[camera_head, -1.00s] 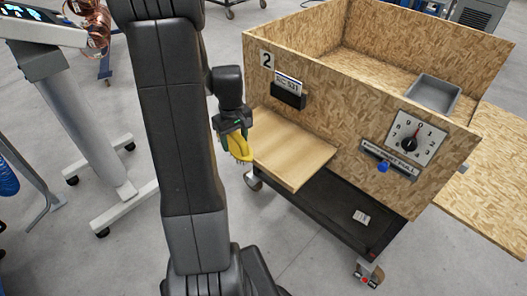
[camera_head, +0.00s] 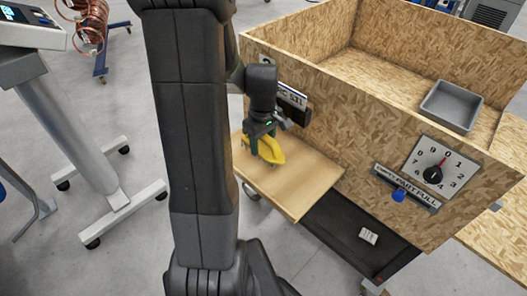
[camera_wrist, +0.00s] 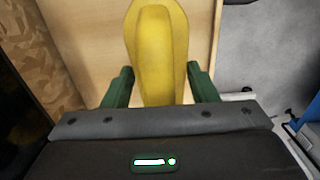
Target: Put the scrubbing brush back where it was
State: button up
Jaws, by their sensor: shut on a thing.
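The yellow scrubbing brush (camera_head: 271,150) is in my gripper (camera_head: 262,140), over the light wooden shelf (camera_head: 300,187) on the near side of the chipboard box. In the wrist view, the brush (camera_wrist: 160,50) shows between the two green fingers of my gripper (camera_wrist: 160,88), with the shelf behind it. My gripper is shut on the brush. I cannot tell for sure whether the bristles touch the shelf or hang just above it.
The chipboard box (camera_head: 365,120) stands on a cart with a black lower tray (camera_head: 345,235). A dial (camera_head: 436,170) and a blue knob (camera_head: 398,194) are on its front. A grey bin (camera_head: 451,106) sits inside. Most of the shelf is bare.

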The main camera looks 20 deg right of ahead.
aim_at(263, 146)
jog(key=shift+f, duration=2.1)
jog(key=o, duration=0.9)
jog(key=shift+f, duration=0.15)
notch_tip(263, 146, up, 12)
jog(key=shift+r+p, duration=0.2)
jog(key=shift+p, duration=0.15)
